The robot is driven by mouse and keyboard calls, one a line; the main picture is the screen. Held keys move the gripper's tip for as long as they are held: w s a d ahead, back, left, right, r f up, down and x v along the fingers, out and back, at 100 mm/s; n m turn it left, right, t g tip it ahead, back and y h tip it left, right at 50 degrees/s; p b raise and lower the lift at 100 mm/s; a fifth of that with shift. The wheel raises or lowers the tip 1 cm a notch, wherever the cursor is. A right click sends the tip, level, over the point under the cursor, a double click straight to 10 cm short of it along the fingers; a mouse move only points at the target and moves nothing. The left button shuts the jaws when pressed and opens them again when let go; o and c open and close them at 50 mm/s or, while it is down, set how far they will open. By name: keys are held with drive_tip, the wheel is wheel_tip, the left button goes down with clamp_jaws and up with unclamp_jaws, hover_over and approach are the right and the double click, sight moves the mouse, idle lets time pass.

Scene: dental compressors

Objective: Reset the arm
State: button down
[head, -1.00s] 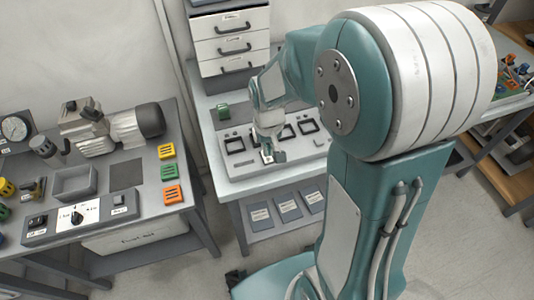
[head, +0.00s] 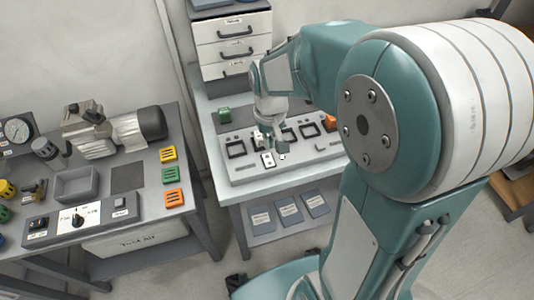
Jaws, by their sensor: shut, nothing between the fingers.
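My gripper (head: 268,143) is at the end of my teal and white arm, pointing down above the grey panel (head: 245,178) on the middle table. It is small in the view and appears shut, with nothing seen in it. A small white switch plate (head: 268,160) shows just below the fingertips. I cannot tell whether the fingers touch the panel. My upper arm covers the right part of the view.
Left, a table holds a compressor (head: 100,135), a gauge (head: 17,130), a control box (head: 80,218) and coloured blocks (head: 168,154). A drawer unit (head: 232,45) stands behind the panel. A green block (head: 224,115) and an orange block (head: 329,122) sit near the panel.

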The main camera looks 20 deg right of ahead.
drive_tip(key=s+r+t, duration=0.5)
drive_tip(key=s+r, duration=0.7)
drive_tip(key=s, duration=0.2)
drive_tip(key=shift+r+t, duration=0.3)
drive_tip(key=shift+r, duration=0.05)
